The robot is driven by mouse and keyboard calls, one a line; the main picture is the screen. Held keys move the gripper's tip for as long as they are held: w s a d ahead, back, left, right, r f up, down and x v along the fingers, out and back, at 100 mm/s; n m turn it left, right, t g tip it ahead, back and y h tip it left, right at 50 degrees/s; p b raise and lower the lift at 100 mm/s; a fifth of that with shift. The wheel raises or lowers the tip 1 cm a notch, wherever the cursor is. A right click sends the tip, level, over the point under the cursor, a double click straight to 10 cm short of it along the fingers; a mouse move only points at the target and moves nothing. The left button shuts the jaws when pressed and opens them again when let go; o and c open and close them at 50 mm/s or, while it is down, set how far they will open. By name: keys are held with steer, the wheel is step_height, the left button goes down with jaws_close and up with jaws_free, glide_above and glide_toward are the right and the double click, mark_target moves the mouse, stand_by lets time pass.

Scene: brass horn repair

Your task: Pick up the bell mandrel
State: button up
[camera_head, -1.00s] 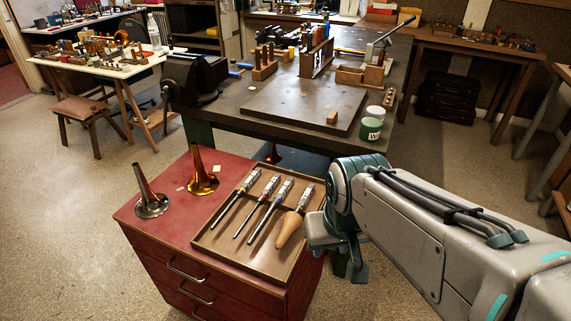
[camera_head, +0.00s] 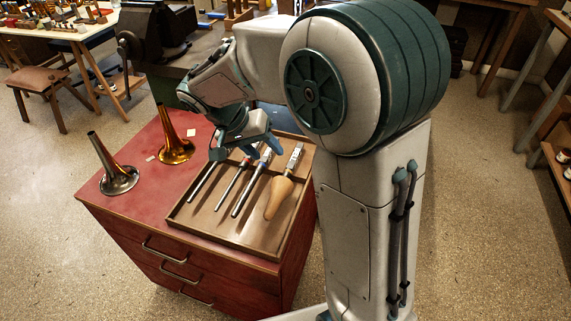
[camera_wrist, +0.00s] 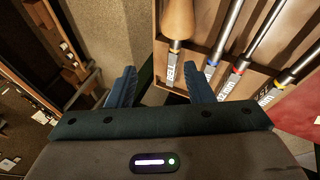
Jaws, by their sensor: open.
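The bell mandrel (camera_head: 279,195) has a tan tapered cone and a grey handle. It lies in the shallow brown tray (camera_head: 222,240), rightmost in the head view. In the wrist view the bell mandrel (camera_wrist: 180,18) has its handle, lettered BELL, toward me. My gripper (camera_head: 246,150) hangs over the tray's far side, near the handle ends. In the wrist view my gripper (camera_wrist: 162,80) is open and empty. The BELL label appears between its fingertips, nearer the right one. I cannot tell the exact height above the handle.
Several slim steel rods (camera_head: 228,186) lie beside the bell mandrel in the tray. The tray rests on a red drawer cabinet (camera_head: 130,205). A silver horn bell (camera_head: 117,177) and a brass horn bell (camera_head: 174,148) stand left of it. Open floor lies left.

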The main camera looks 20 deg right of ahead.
step_height(320, 180, down, 3)
steer(key=w+a, duration=0.2)
steer(key=w, duration=0.1)
steer(key=h+b, duration=0.1)
glide_toward(284, 175)
steer(key=shift+m, duration=0.4)
steer(key=x, duration=0.4)
steer(key=shift+w+d, duration=0.2)
steer(key=shift+x, duration=2.65)
steer(key=shift+s+a+f, duration=0.1)
steer(key=shift+s+a, duration=0.05)
steer(key=shift+s, duration=0.1)
jaws_close()
